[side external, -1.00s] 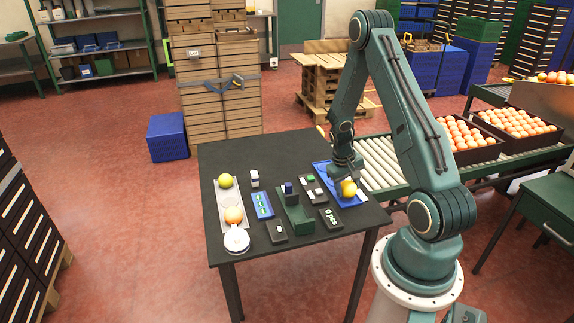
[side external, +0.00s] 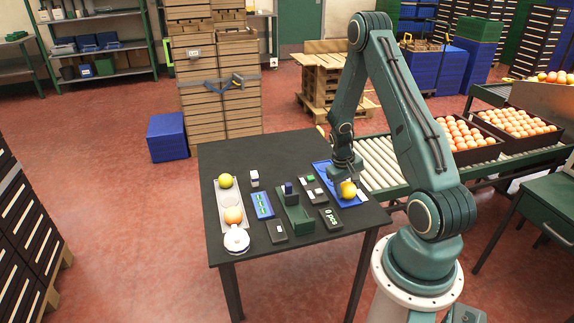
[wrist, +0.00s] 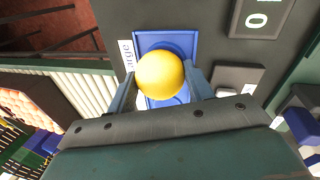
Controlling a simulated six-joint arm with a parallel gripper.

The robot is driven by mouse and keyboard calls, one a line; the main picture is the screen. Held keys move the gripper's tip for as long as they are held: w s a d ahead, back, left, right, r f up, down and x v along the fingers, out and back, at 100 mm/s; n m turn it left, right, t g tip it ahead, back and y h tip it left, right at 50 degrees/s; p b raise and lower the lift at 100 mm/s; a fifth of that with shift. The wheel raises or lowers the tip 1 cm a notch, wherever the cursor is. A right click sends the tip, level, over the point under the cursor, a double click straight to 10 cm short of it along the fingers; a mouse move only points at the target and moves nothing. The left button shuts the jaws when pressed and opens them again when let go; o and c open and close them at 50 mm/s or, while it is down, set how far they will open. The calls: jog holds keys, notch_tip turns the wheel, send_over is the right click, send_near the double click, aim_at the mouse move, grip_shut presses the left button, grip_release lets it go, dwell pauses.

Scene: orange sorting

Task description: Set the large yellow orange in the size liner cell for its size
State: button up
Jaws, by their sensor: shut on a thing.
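The large yellow orange (side external: 348,190) is between the fingers of my gripper (side external: 346,183) at the right side of the black table. In the wrist view the yellow orange (wrist: 160,75) fills the gap between the two fingers of my gripper (wrist: 160,78), which is shut on it. Behind the orange lies a blue tray (wrist: 188,42) with a round recess, beside a label reading "arge". In the side view the blue tray (side external: 322,168) lies under and around my gripper. Whether the orange touches the tray is hard to tell. A pale liner (side external: 221,203) at the left holds fruit in its cells.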

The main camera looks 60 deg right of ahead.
jog(key=shift+f, duration=0.3)
dwell(0.4)
jog(key=o, duration=1.5)
jog(key=shift+r, duration=0.2)
jog(key=shift+s+d+r+v, duration=0.15)
jog(key=shift+d+v, duration=0.1)
jog(key=shift+v, duration=1)
jog(key=shift+s+d+v, duration=0.2)
jog(key=shift+v, duration=1)
jog(key=shift+s+d+r+v, duration=0.15)
jog(key=shift+d+v, duration=0.1)
jog(key=shift+v, duration=1)
jog(key=shift+f, duration=0.1)
